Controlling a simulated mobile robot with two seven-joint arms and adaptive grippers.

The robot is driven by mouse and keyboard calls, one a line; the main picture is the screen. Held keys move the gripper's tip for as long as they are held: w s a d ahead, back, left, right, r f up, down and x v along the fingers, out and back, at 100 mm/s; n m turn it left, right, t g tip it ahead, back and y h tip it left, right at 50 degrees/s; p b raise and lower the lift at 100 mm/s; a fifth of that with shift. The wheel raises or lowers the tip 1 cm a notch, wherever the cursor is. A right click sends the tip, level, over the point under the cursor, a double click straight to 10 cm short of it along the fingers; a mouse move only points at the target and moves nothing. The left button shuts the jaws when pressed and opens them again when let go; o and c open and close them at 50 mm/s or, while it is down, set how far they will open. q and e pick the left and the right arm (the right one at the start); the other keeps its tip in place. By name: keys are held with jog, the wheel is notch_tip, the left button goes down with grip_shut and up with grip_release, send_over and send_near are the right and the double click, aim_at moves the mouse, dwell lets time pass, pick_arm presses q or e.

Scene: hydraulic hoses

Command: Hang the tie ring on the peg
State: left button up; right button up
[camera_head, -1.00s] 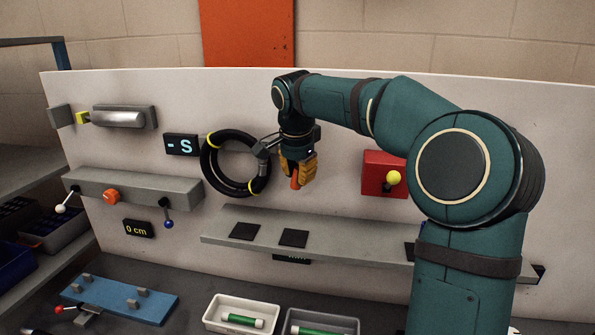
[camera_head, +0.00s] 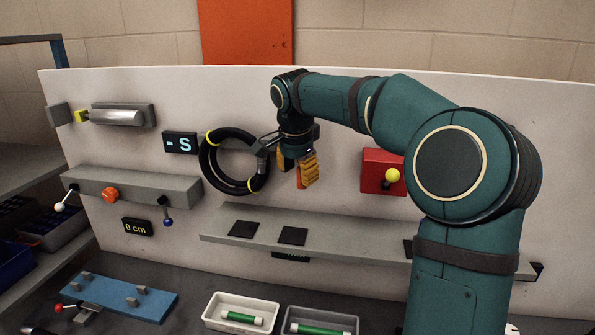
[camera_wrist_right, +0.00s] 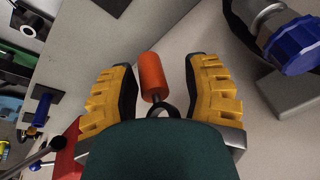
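My right gripper (camera_head: 297,172) points down in front of the white panel, fingers spread. In the right wrist view its yellow fingers (camera_wrist_right: 165,95) stand apart on both sides of an orange cylinder (camera_wrist_right: 152,75), with gaps on both sides. A dark ring (camera_wrist_right: 163,109) shows at the cylinder's near end, partly hidden by my gripper's body. I cannot tell which of these is the peg, or whether the ring is around it. The cylinder's reddish tip (camera_head: 299,183) shows by the fingers in the head view. My left gripper is out of view.
A black hose loop (camera_head: 207,172) with yellow bands hangs left of the gripper. A red box (camera_head: 374,166) with a yellow knob is to the right. A grey shelf (camera_head: 340,245) with dark squares lies below. A blue fitting (camera_wrist_right: 296,46) is close in the wrist view.

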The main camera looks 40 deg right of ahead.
jog(key=shift+r, duration=0.15)
jog(key=v, duration=1.1)
jog(key=shift+r, duration=0.35)
jog(key=shift+s, duration=0.1)
